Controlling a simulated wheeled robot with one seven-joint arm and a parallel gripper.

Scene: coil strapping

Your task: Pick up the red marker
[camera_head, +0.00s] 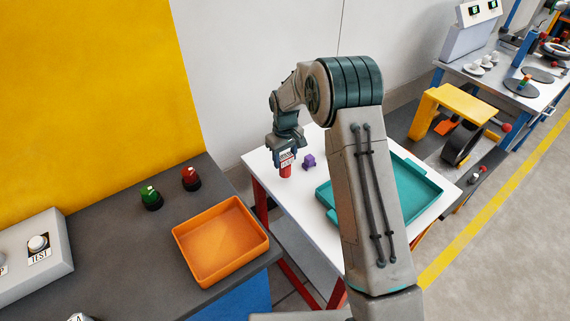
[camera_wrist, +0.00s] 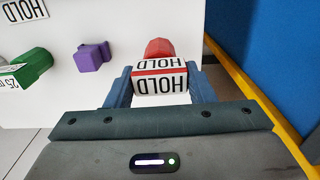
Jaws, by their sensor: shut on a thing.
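The red marker (camera_head: 285,171) stands on the white table in the head view, under my gripper (camera_head: 287,157). In the wrist view the red marker (camera_wrist: 159,48) shows its rounded red end and a white HOLD label between the two blue fingers of my gripper (camera_wrist: 159,82). The fingers are closed on its sides. I cannot tell whether its base touches the table.
A purple piece (camera_head: 309,161) lies right of the marker on the white table (camera_head: 262,163). A teal tray (camera_head: 418,187) is farther right, partly behind my arm. An orange tray (camera_head: 222,243) sits on the dark bench.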

